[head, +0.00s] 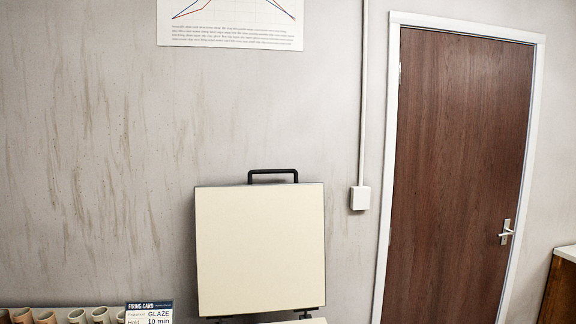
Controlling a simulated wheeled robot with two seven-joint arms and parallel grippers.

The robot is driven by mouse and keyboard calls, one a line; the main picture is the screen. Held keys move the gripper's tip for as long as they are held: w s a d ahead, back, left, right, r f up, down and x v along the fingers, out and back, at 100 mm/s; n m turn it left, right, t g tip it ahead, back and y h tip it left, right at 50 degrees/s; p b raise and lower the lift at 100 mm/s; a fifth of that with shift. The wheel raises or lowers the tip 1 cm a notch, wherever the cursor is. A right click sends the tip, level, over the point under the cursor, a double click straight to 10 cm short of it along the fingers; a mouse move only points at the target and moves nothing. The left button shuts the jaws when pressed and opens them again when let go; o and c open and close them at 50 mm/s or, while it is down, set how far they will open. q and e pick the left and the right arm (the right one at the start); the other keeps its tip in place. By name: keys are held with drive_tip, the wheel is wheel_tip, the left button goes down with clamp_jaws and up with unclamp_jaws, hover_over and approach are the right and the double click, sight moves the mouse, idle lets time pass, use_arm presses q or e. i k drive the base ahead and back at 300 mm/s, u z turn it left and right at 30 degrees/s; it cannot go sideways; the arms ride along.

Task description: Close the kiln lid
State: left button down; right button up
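The kiln lid (261,248) is a cream square panel with a thin dark edge. It stands upright, raised open, at the lower middle of the head view. A black handle (273,174) sits on its top edge, and dark hinge parts (308,311) show at its bottom edge. Only a thin strip of the kiln body (300,321) shows below the lid; the rest is cut off by the frame. Neither of my grippers is in view.
Several clay cups (76,316) stand in a row at the lower left, beside a firing card (149,312). A brown door (462,170) is at the right, with a wooden cabinet (560,290) at the far right. The wall (110,160) carries a chart poster (230,22).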

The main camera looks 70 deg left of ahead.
sight(260, 247)
drive_tip(key=i, duration=2.8)
drive_tip(key=u, duration=2.4)
